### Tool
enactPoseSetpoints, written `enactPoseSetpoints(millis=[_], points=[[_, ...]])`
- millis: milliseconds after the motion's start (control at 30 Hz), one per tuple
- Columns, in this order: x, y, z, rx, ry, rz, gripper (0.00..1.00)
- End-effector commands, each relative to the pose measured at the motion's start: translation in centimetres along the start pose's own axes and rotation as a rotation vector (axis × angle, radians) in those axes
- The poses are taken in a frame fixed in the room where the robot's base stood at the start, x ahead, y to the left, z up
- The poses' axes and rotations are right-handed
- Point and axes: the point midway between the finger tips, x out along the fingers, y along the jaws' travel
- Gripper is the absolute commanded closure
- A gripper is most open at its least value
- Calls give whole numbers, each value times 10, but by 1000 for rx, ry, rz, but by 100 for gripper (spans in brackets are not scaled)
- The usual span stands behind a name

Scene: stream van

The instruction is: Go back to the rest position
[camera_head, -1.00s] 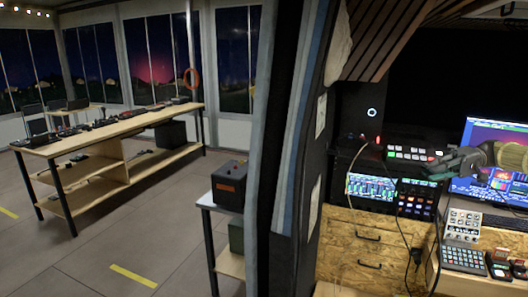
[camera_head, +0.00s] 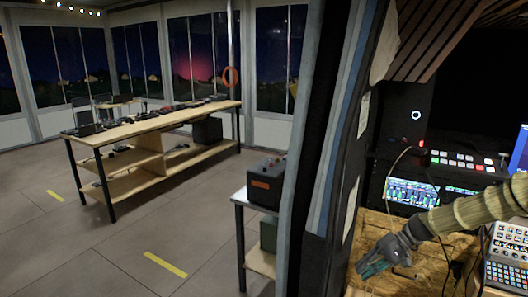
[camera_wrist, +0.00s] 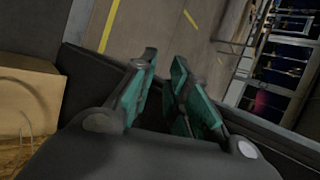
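My gripper (camera_head: 374,268) is at the lower right of the head view, at the end of my arm, in front of the wooden cabinet (camera_head: 378,228). In the wrist view, its two green-padded fingers (camera_wrist: 165,95) stand apart with a gap between them. Nothing is held in that gap. The fingers point out over the grey floor (camera_wrist: 165,30).
A video switcher (camera_head: 462,160) and a control panel (camera_head: 505,265) stand at the right. The dark van door edge (camera_head: 325,150) is left of my gripper. A small table with a black box (camera_head: 265,183) and a long workbench (camera_head: 150,121) stand beyond it.

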Motion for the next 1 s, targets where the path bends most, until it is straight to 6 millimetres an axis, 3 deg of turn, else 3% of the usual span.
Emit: enactPoseSetpoints(millis=[33, 200, 367, 500, 733, 1000], points=[[29, 13, 8, 15, -5, 42, 84], [111, 57, 39, 46, 13, 186, 84], [180, 102, 82, 53, 32, 325, 84], [228, 142, 131, 40, 52, 442, 84], [277, 202, 218, -17, 87, 607, 84], [293, 247, 323, -125, 128, 745, 84]])
